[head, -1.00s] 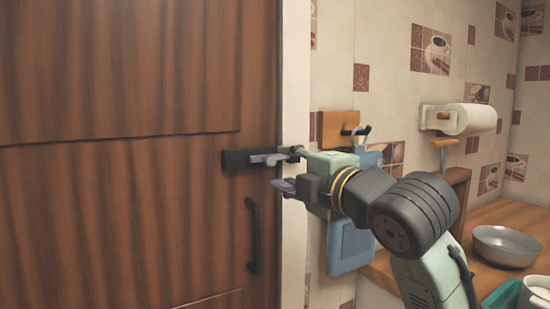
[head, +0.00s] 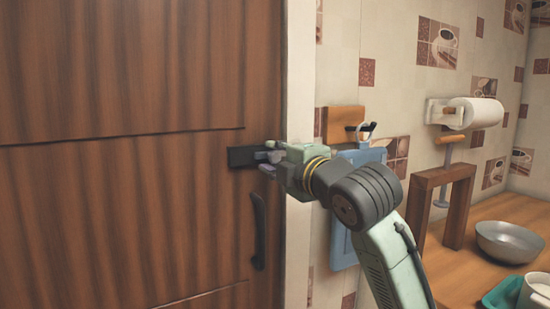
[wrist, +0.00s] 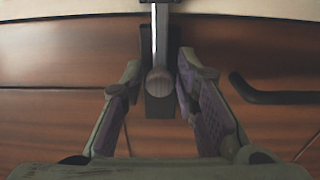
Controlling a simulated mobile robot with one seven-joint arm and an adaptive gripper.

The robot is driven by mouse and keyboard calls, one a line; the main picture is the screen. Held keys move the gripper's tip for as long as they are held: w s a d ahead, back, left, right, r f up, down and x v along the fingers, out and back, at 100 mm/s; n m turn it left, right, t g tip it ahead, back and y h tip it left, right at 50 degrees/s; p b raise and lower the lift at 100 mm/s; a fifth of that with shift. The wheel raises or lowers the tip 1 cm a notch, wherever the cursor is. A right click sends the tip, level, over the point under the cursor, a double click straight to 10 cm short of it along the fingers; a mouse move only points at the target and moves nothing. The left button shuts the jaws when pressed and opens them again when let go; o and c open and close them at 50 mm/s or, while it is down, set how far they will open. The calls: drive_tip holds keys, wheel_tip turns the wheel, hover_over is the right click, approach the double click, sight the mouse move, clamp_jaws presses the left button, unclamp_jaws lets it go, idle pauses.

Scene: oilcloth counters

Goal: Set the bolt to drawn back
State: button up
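The bolt is a grey bar (wrist: 161,35) with a rounded knob (wrist: 160,80) on a black backplate (head: 240,157), fixed to the brown wooden door near its right edge. In the wrist view the bar runs from the backplate (wrist: 158,112) up to the pale door frame. My gripper (head: 270,156) is at the bolt and hides much of it in the head view. In the wrist view my gripper (wrist: 158,68) is open, with one finger on each side of the bar and knob. The right finger is closer to the bar; contact cannot be told.
A black door handle (head: 258,230) is below the bolt and also shows in the wrist view (wrist: 270,92). The pale door frame (head: 298,245) is right of the door. Blue and wooden boards (head: 345,250) hang beyond it. A counter with a metal bowl (head: 510,243) is at right.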

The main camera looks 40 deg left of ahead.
sight(244, 157)
clamp_jaws()
idle(0.5)
drive_tip(key=shift+s+a+f, duration=0.1)
drive_tip(key=shift+s+a, duration=0.2)
drive_tip(key=shift+s, duration=0.45)
drive_tip(key=shift+s+a+r, duration=0.1)
drive_tip(key=shift+s+a, duration=0.2)
drive_tip(key=shift+s, duration=0.45)
drive_tip(key=shift+s+a+f, duration=0.1)
drive_tip(key=shift+s+a, duration=0.2)
drive_tip(key=shift+s, duration=0.45)
drive_tip(key=shift+o, duration=0.7)
unclamp_jaws()
drive_tip(key=shift+s+a, duration=0.1)
drive_tip(key=shift+s, duration=0.05)
drive_tip(key=shift+o, duration=1.1)
